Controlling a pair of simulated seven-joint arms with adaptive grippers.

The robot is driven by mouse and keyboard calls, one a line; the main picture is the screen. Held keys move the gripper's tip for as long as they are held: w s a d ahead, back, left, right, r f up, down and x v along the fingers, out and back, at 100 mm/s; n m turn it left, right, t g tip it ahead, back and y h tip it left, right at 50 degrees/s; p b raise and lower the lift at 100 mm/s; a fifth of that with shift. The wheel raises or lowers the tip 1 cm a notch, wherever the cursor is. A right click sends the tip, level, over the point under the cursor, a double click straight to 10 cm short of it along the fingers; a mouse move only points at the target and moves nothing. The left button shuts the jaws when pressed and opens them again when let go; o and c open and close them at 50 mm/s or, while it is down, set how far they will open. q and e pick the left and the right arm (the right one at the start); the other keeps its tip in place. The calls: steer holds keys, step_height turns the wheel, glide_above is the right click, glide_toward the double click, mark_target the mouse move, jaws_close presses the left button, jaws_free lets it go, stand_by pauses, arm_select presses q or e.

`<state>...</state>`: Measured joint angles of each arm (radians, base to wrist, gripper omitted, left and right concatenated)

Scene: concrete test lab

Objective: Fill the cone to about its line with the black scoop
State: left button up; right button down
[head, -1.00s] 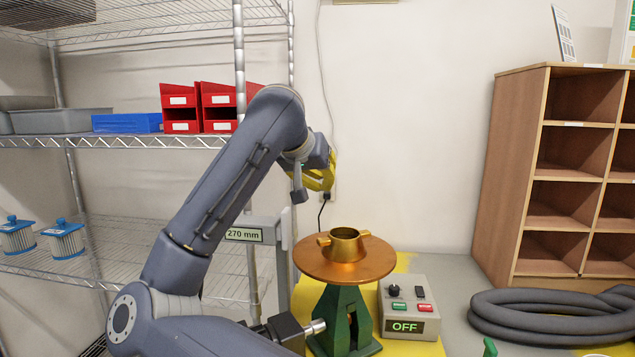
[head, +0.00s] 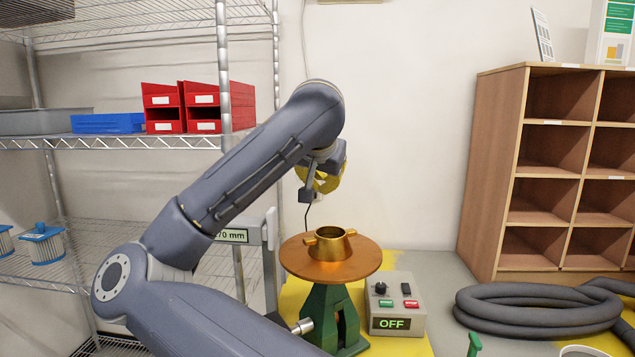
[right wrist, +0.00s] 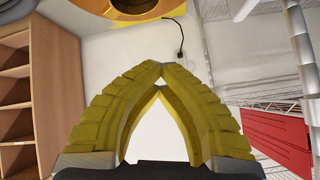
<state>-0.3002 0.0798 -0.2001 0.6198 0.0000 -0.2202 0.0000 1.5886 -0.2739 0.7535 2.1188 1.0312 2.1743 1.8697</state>
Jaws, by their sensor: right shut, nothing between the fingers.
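The brass cone (head: 330,243), a short ring with side lugs, stands on a round copper-coloured disc (head: 365,262) on a green stand (head: 322,312). Its line cannot be made out. My right gripper (head: 318,182), with yellow fingers, is above and behind the disc, near the wall and partly hidden by its wrist. In the right wrist view its fingertips (right wrist: 160,68) meet, with nothing held. The cone's dark opening (right wrist: 134,5) shows at that view's top edge, apart from the fingers. No black scoop is in view. My left gripper is not in view.
A control box (head: 396,302) reading OFF stands right of the stand. A coiled grey hose (head: 530,312) lies farther right, before a wooden pigeonhole unit (head: 490,180). A wire shelf (head: 100,143) with red bins (head: 205,105) is at left. A green object (head: 474,344) shows at the bottom edge.

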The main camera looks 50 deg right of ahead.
steer(key=shift+s+d+f+m+t+y, duration=0.3)
steer(key=shift+s+d+m+t+y, duration=0.3)
steer(key=shift+s+t, duration=0.2)
steer(key=shift+s+d+f+m+t+y, duration=0.25)
steer(key=shift+s+d+m+t+y, duration=0.2)
steer(key=shift+s+d+t, duration=0.35)
steer(key=shift+s+a+f, duration=0.1)
steer(key=shift+s+f, duration=0.05)
stand_by(0.4)
